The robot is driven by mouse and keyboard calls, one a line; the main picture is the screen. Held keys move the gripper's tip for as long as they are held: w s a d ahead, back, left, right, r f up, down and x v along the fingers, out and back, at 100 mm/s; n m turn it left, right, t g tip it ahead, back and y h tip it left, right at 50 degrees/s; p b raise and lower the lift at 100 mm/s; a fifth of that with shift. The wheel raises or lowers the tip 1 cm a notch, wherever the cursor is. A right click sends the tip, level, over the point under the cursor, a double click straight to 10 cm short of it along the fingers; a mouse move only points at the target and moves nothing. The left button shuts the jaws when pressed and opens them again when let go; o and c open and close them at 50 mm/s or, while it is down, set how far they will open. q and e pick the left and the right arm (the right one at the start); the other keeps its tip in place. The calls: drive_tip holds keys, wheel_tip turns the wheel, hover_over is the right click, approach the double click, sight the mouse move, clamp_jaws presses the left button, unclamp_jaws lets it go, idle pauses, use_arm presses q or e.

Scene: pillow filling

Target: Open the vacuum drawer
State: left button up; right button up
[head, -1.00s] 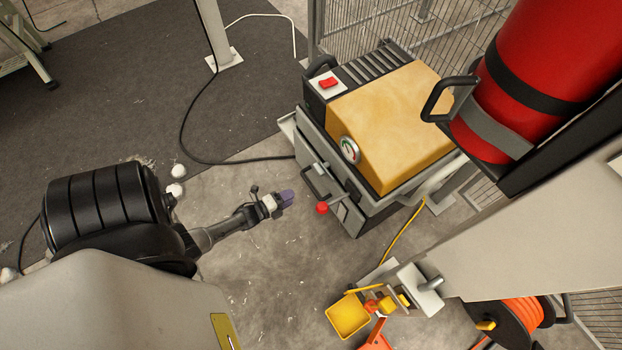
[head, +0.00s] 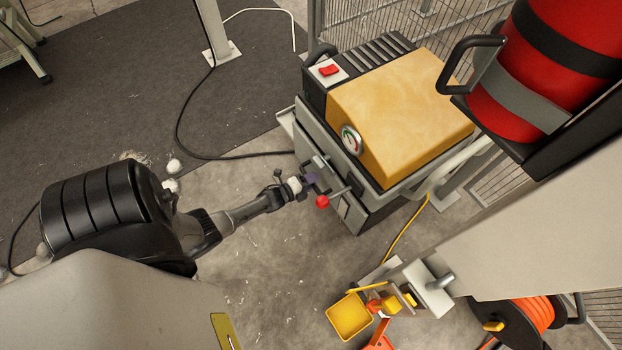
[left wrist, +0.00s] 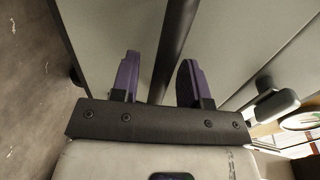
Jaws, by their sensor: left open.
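The vacuum (head: 400,110) is a boxy machine with a yellow top and grey sides. Its grey drawer front (head: 312,140) faces my left arm and looks shut. My left gripper (head: 311,180) is at this front, beside the red knob (head: 322,201), and covers part of the drawer handle. In the left wrist view my left gripper (left wrist: 157,78) is open. The dark handle bar (left wrist: 173,45) runs between its two purple fingers, with gaps visible on both sides. Grey panels (left wrist: 110,30) lie behind it. My right gripper is not in view.
A red cylinder (head: 515,110) with a black handle stands right of the vacuum. A black cable (head: 225,158) crosses the floor. The floor in front of the drawer is mostly clear.

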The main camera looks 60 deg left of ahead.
use_arm(q)
clamp_jaws()
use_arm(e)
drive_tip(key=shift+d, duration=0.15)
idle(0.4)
